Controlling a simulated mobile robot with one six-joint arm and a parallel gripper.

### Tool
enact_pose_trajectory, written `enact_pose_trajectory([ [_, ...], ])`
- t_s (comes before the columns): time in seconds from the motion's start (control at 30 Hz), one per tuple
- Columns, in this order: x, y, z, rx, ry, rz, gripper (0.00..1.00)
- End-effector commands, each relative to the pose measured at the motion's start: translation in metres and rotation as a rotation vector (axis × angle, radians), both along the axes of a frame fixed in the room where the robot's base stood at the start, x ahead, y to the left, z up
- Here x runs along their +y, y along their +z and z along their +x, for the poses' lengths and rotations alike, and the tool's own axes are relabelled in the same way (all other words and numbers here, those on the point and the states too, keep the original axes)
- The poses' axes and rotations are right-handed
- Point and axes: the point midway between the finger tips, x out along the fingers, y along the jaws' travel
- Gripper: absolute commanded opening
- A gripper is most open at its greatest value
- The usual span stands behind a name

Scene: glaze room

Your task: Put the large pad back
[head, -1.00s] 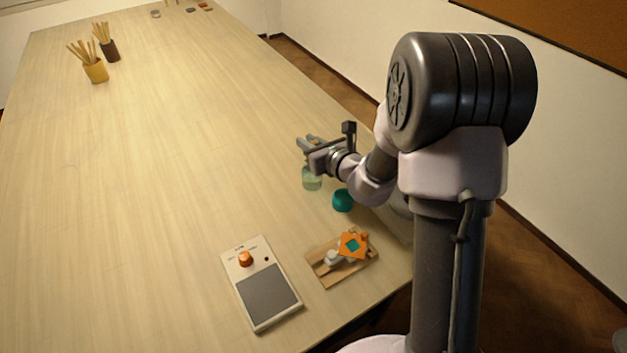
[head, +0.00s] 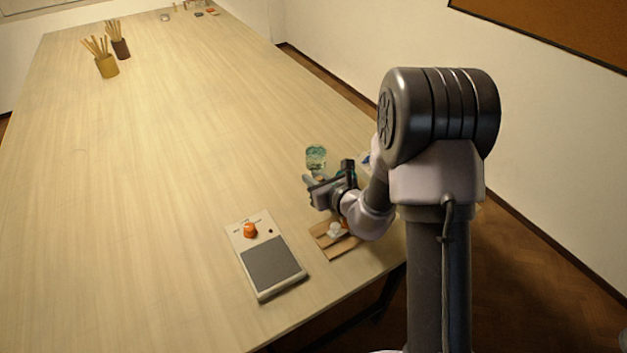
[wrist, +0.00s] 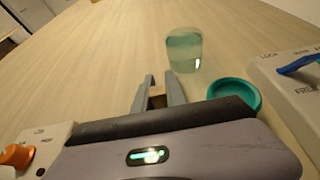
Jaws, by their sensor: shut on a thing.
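My gripper (head: 309,190) is over the table, just beyond the wooden tray. In the wrist view my gripper (wrist: 160,84) is shut on a small brownish thing (wrist: 157,91), mostly hidden between the fingers; I cannot tell for sure that it is the large pad. The wooden tray (head: 324,245) lies near the front right table edge and is partly covered by my arm. A white knobbed piece (head: 335,230) sits on it, with a bit of orange beside it.
A glass jar (head: 316,158) stands beyond my gripper. A teal lid (wrist: 236,96) lies beside it. A scale-like device (head: 272,265) with an orange knob is left of the tray. A white box with a blue handle (wrist: 300,64) is at right.

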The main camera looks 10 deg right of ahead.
Motion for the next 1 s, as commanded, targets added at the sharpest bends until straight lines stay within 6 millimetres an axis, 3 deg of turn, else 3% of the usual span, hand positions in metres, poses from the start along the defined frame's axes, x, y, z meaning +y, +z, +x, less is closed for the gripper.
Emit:
enact_pose_trajectory([
  [0.1,0.0,-0.005,0.0,0.0,0.0,0.0,0.0],
  [0.13,0.0,-0.004,0.0,0.0,0.0,0.0,0.2],
  [0.23,0.0,-0.003,0.0,0.0,0.0,0.0,0.37],
  [0.57,0.0,0.003,0.0,0.0,0.0,0.0,0.37],
  [1.0,-0.031,0.043,-0.093,0.001,-0.004,0.0,0.37],
])
